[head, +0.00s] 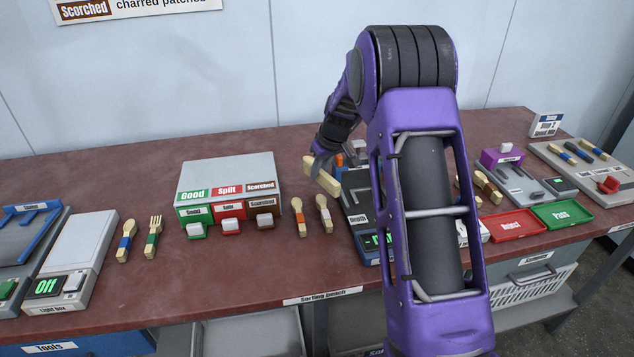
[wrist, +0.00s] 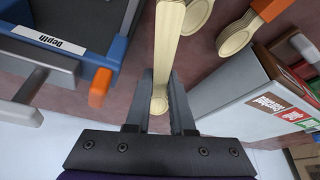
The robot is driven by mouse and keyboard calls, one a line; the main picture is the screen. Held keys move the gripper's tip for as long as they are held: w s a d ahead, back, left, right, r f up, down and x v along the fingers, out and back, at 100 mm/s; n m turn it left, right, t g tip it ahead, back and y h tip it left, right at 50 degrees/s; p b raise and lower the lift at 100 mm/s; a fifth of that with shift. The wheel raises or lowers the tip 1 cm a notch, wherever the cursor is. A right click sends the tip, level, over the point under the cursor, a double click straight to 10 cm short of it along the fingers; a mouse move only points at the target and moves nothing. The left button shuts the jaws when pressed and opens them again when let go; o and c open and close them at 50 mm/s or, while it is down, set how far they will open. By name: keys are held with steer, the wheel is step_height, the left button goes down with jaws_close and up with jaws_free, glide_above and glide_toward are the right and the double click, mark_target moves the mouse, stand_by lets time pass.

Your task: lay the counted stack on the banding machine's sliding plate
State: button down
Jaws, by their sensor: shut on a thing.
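My gripper (head: 320,164) is shut on a pale wooden piece (head: 321,178) and holds it above the bench, just left of the depth gauge (head: 358,219). In the wrist view the wooden piece (wrist: 167,45) runs lengthwise away from the jaws (wrist: 160,88), with a rounded end between them. I cannot tell whether it is one spoon or a stack. A purple-topped device (head: 502,157) with a grey base stands at the right of the bench. No label that I can read names a banding machine, so I cannot tell which device has the sliding plate.
A light box (head: 80,255) and a blue-railed device (head: 35,228) are at far left. Red (head: 515,225) and green (head: 562,214) trays lie right. My arm hides part of the bench.

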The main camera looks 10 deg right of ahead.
mark_target(319, 181)
steer(key=shift+f, duration=1.85)
steer(key=shift+f+b, duration=0.1)
steer(key=shift+b, duration=0.2)
steer(key=c, duration=0.8)
jaws_free()
